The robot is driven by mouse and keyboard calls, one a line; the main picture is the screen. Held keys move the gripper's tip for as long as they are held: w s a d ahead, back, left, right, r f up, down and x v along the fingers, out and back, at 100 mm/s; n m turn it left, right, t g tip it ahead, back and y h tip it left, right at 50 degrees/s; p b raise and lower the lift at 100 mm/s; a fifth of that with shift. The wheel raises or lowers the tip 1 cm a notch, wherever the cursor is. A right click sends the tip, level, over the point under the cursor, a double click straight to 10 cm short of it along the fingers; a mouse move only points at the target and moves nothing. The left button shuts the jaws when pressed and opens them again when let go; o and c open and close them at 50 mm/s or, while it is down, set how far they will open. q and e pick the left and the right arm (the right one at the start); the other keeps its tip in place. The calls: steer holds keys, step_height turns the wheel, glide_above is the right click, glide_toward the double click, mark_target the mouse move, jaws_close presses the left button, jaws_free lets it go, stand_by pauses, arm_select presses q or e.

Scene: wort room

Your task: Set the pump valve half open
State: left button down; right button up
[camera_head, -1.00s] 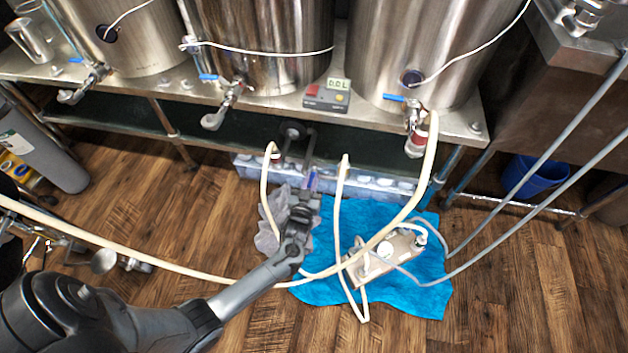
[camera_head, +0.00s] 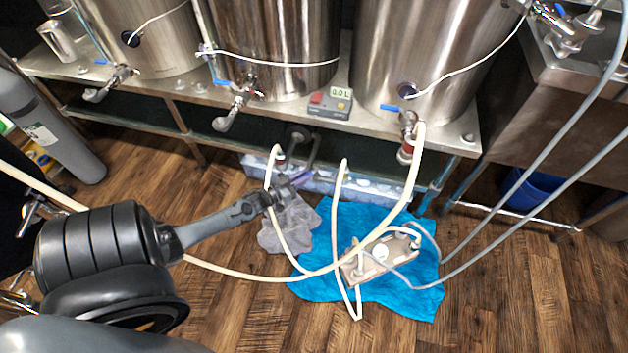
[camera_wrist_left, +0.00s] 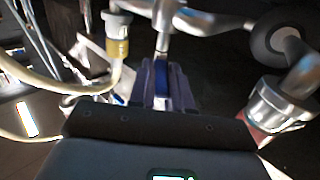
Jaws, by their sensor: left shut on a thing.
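My left gripper (camera_head: 290,186) reaches in from the left, low in front of the bench. In the left wrist view its fingers (camera_wrist_left: 162,88) are shut on the blue pump valve handle (camera_wrist_left: 161,72). The handle joins a metal stem above the fingers, beside bright metal pipework. In the head view only a small blue-purple part shows at the fingertips. The valve body is too small and dark there to make out. The black pump (camera_head: 297,133) sits under the bench edge, partly in shadow. My right gripper is not in view.
Cream hoses (camera_head: 283,225) loop close to the gripper. A grey cloth (camera_head: 290,226) and a blue towel (camera_head: 395,298) lie on the floor, with a plate-like metal device (camera_head: 380,253) on the towel.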

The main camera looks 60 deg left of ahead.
arm_select(q)
steer(key=shift+a+r+m+h, duration=0.2)
steer(key=shift+m+h, duration=0.3)
steer(key=shift+h, duration=0.2)
steer(key=c, duration=1.1)
jaws_free()
steer(key=shift+o, duration=0.2)
steer(key=shift+f, duration=0.1)
steer(key=shift+a, duration=0.1)
steer(key=shift+s, duration=0.5)
steer(key=s+p, duration=0.3)
steer(key=s, duration=0.6)
steer(key=shift+s, duration=0.4)
